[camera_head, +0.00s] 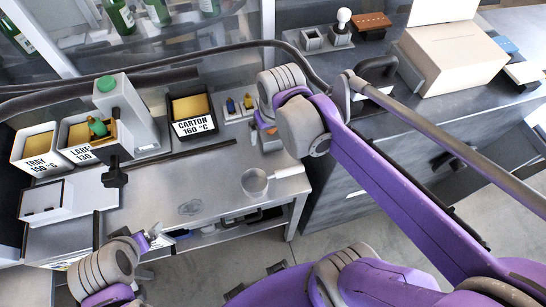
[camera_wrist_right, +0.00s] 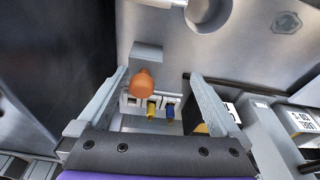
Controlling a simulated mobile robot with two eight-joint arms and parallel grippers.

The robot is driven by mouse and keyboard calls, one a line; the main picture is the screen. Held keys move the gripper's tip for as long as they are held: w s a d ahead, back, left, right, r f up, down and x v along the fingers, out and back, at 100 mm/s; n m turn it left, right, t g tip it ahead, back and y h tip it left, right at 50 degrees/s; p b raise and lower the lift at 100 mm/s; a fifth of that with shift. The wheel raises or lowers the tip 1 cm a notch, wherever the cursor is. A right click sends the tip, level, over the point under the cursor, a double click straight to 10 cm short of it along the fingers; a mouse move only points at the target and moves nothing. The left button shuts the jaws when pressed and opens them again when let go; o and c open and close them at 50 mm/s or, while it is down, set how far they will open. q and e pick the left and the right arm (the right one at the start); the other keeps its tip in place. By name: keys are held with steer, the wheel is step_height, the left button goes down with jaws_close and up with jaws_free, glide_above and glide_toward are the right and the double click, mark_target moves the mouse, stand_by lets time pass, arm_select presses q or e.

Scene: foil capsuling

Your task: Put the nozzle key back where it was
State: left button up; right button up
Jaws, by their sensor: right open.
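A small key rack (camera_head: 232,116) stands on the steel bench, holding a blue key (camera_head: 248,101) and a yellow key (camera_head: 230,105). In the right wrist view, an orange-handled piece (camera_wrist_right: 143,85) stands upright at the rack beside the yellow key (camera_wrist_right: 152,108) and blue key (camera_wrist_right: 170,112). Which of them is the nozzle key, I cannot tell. My right gripper (camera_wrist_right: 158,73) is open, its fingers apart on either side of the orange handle, apparently not touching it. In the head view the right arm partly hides this spot. My left gripper (camera_head: 152,238) is low at the left; its jaws are unclear.
A black carton bin (camera_head: 193,126) stands left of the rack, with tray (camera_head: 36,167) and label bins and a grey machine with a green knob (camera_head: 106,84) farther left. A grey cup-like ring (camera_head: 254,183) is at the bench front. A cardboard box (camera_head: 455,58) stands at the right.

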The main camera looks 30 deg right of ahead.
steer(key=s+a+f+n+t, duration=0.1)
steer(key=s+a+f+t, duration=0.2)
steer(key=s, duration=0.4)
steer(key=shift+f, duration=0.6)
steer(key=shift+s, duration=0.1)
stand_by(0.3)
